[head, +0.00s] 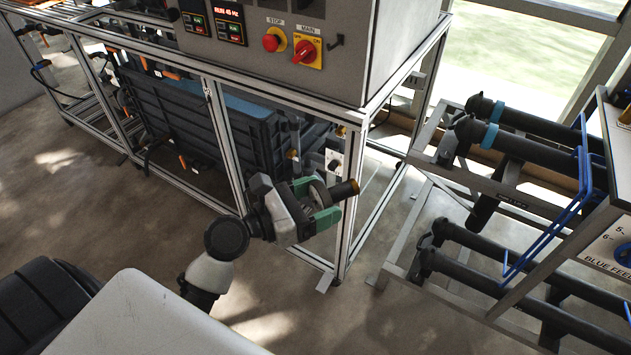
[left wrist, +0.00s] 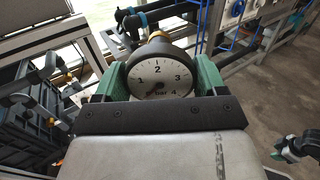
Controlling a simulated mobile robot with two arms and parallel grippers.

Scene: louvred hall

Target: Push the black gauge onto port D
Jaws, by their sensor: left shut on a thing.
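My left gripper (head: 312,206) has green fingers and is shut on the black gauge (head: 343,191), out in front of the frame's corner post. The gauge's black stem points right in the head view and ends in a brass-coloured tip. In the left wrist view the gauge (left wrist: 160,76) sits between the green fingers, its white dial facing the camera. The dial's numbers are readable, and brass shows behind its top edge. The tip is in free air in the head view. I cannot make out a port marked D.
An aluminium frame (head: 352,225) carries a grey control box (head: 330,75) with a red stop button (head: 272,40). A dark crate (head: 180,120) stands inside the frame. Black pipes (head: 540,160) on a metal rack and blue tubing stand at the right. Bare floor lies between.

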